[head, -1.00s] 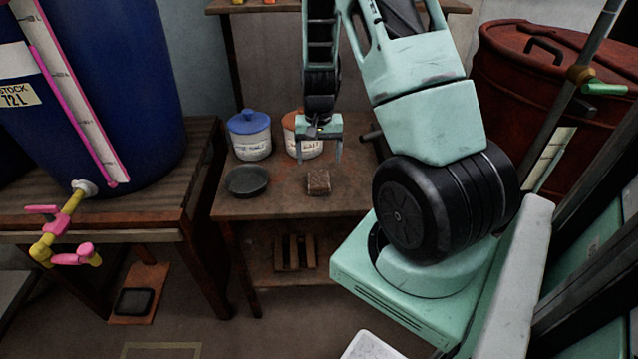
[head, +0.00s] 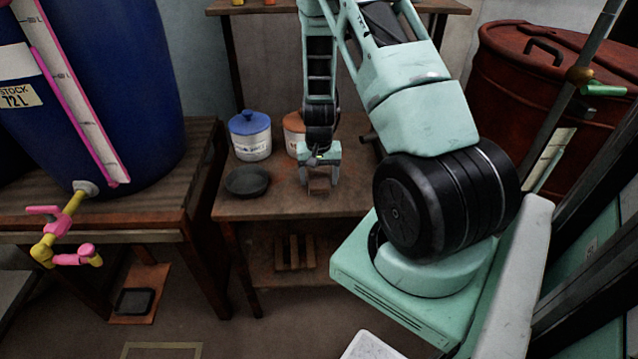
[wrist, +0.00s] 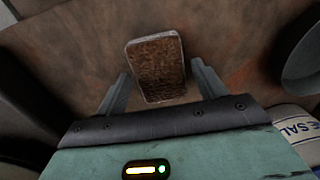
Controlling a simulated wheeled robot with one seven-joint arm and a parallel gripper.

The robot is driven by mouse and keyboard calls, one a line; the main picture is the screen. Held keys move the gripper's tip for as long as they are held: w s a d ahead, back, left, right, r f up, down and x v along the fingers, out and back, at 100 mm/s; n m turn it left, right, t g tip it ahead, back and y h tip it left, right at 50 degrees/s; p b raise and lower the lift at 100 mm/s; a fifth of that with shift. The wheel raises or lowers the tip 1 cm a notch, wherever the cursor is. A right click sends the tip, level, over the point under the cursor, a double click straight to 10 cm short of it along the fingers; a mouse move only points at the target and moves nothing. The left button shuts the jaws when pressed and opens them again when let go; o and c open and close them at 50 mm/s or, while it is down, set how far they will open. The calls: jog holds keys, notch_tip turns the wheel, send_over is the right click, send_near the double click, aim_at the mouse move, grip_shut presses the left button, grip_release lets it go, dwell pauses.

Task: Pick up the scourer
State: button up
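The scourer (head: 319,186) is a small brown block lying on the wooden table (head: 270,207). In the wrist view the scourer (wrist: 158,66) shows its rough brown top and a paler edge, between and slightly beyond the two fingers. My gripper (head: 320,179) is open and pointing down over the scourer, with a finger on either side. In the wrist view a gap shows beside the left finger of my gripper (wrist: 162,88); the right finger is close to the scourer. My gripper partly hides the scourer in the head view.
A dark round dish (head: 247,182) sits left of the scourer. A blue-lidded jar (head: 250,137) and an orange-lidded jar (head: 293,132) stand behind it. A large blue vat (head: 110,90) stands at the left, a rusty red drum (head: 540,90) at the right. The table's front strip is clear.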

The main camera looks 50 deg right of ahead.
aim_at(319, 179)
jog(key=c, duration=0.8)
jog(key=shift+o, duration=0.2)
notch_tip(319, 179, up, 10)
